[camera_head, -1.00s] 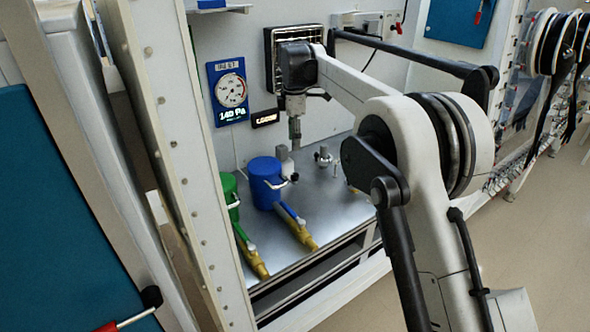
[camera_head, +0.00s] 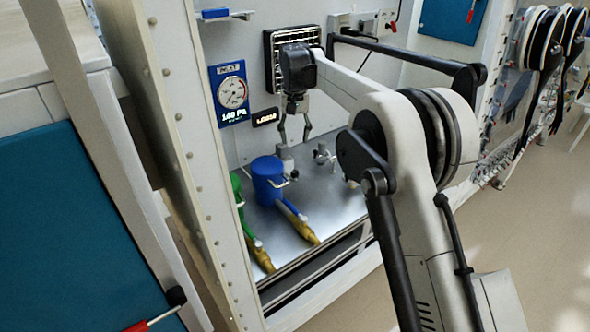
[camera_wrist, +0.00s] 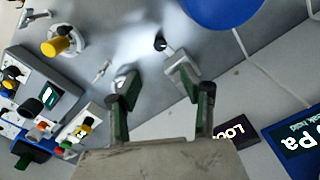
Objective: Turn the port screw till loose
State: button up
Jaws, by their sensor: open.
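My gripper (camera_head: 295,140) is open, pointing down above the back of the metal shelf, its two fingers apart and nothing visible between them. In the wrist view my gripper (camera_wrist: 164,88) shows as two dark fingers at lower centre. A pale block with a black knob (camera_head: 286,157) stands below it beside the blue pot; the block also shows in the wrist view (camera_wrist: 183,72), near the right finger. A small metal fitting (camera_head: 322,153) stands to the right of the block. I cannot tell for certain which part is the port screw. Contact with either fitting is not visible.
Hoses with brass ends (camera_head: 303,229) lie at the shelf front. A gauge (camera_head: 232,93) and small lit sign (camera_head: 265,117) are on the back wall. The shelf's front right is clear.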

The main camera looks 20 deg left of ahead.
aim_at(295, 172)
notch_tip(295, 172, down, 14)
jog(key=shift+r+p, duration=0.15)
jog(key=shift+p, duration=0.35)
grip_shut()
